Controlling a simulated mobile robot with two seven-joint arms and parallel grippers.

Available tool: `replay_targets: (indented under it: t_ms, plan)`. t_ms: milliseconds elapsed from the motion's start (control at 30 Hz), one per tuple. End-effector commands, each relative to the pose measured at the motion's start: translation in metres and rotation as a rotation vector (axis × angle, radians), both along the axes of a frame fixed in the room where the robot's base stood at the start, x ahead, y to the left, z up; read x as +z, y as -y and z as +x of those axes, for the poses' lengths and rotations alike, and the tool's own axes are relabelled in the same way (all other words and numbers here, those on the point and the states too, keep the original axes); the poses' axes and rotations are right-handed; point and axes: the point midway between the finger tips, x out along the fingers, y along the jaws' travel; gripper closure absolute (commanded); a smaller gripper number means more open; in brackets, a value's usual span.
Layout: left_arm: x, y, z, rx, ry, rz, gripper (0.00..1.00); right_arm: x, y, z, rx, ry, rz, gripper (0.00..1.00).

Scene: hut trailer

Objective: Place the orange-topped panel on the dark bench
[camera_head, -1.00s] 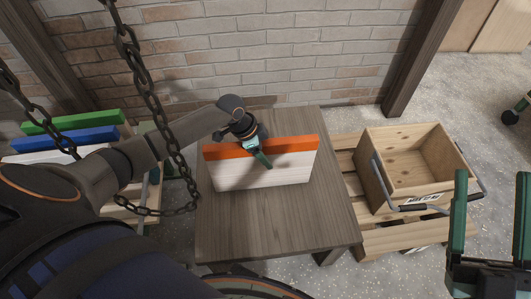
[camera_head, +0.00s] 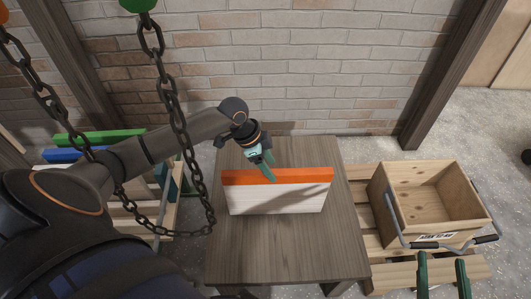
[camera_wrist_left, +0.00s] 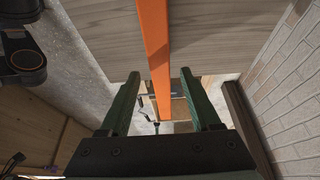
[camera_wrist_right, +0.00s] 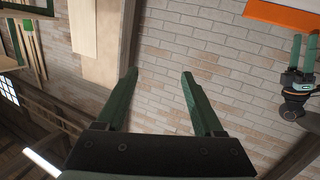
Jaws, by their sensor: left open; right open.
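The orange-topped panel (camera_head: 277,194) stands upright on the dark wooden bench (camera_head: 285,250), its white face toward me. Its orange top edge (camera_wrist_left: 155,50) also shows in the left wrist view. My left gripper (camera_head: 264,167) is open just above the panel's top edge, left of the panel's middle. In the left wrist view its two fingers (camera_wrist_left: 160,95) are apart, with the orange edge running between and beyond them. My right gripper (camera_head: 443,275) is open and empty at the lower right of the head view. In the right wrist view its fingers (camera_wrist_right: 158,90) are apart before the brick wall.
A wooden crate (camera_head: 415,190) with metal handles sits on a pallet (camera_head: 365,212) to the right of the bench. Green-topped (camera_head: 100,138) and blue-topped (camera_head: 62,155) panels stand at the left. Chains (camera_head: 178,110) hang at the left, near my left arm.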

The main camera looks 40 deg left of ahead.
Motion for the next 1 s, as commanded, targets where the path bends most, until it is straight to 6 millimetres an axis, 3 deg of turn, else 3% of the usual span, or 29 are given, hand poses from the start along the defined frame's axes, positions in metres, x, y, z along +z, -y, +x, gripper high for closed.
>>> replay_targets:
  t_ms: [133, 333, 1000]
  plan:
    - [0.016, -0.006, -0.004, 0.000, 0.001, 0.001, 0.36, -0.026, 0.001, -0.007, -0.011, -0.114, 0.000, 0.31]
    - [0.025, -0.008, -0.007, -0.001, -0.001, 0.000, 0.36, -0.046, 0.001, -0.012, -0.016, -0.193, -0.002, 0.31]
    - [0.026, -0.009, -0.007, 0.000, -0.001, -0.001, 0.36, -0.049, 0.001, -0.014, -0.017, -0.204, -0.001, 0.31]
